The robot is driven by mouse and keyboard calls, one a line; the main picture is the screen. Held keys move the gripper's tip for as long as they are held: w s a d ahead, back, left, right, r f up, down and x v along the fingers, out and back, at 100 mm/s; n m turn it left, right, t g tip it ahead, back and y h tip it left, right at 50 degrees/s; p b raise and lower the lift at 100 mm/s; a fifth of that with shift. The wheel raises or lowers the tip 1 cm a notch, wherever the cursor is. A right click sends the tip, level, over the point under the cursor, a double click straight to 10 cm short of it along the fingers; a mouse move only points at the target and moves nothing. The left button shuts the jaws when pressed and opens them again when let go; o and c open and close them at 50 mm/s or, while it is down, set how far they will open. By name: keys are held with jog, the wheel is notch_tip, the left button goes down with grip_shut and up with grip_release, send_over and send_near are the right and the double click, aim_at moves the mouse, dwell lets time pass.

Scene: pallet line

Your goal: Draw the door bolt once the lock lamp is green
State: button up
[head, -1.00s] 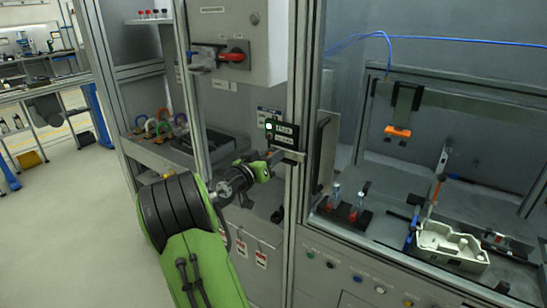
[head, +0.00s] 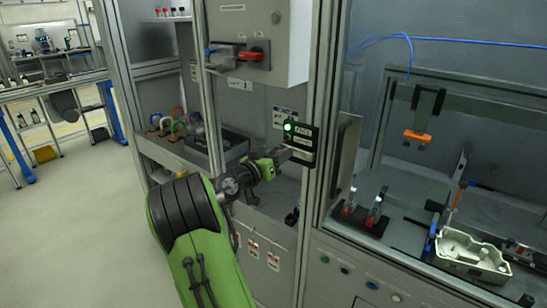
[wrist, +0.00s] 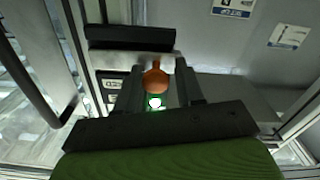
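The lock lamp (head: 287,127) glows green on a dark label plate (head: 303,143) fixed to the door post. It also shows in the wrist view (wrist: 155,103) with a bright centre and green glow. The door bolt's orange knob (wrist: 155,80) stands out in the wrist view, just below a metal bar. My gripper (wrist: 160,92) has one dark finger on each side of the knob, with gaps visible, so it looks open around it. In the head view my gripper (head: 284,157) is at the plate's lower edge, and the knob is hidden.
A dark door handle (head: 343,160) stands right of the post. Behind the clear panel are a white tray (head: 470,256) and an orange part (head: 417,136). A red switch (head: 254,55) sits on the cabinet, above a shelf with coloured padlocks (head: 175,127). Open floor lies left.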

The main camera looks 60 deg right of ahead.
jog(key=w+a+b, duration=0.1)
jog(key=w+a, duration=0.1)
jog(key=a, duration=1.3)
jog(key=shift+w+a+b, duration=0.2)
jog(key=shift+a+b, duration=0.05)
jog(key=shift+b, duration=0.05)
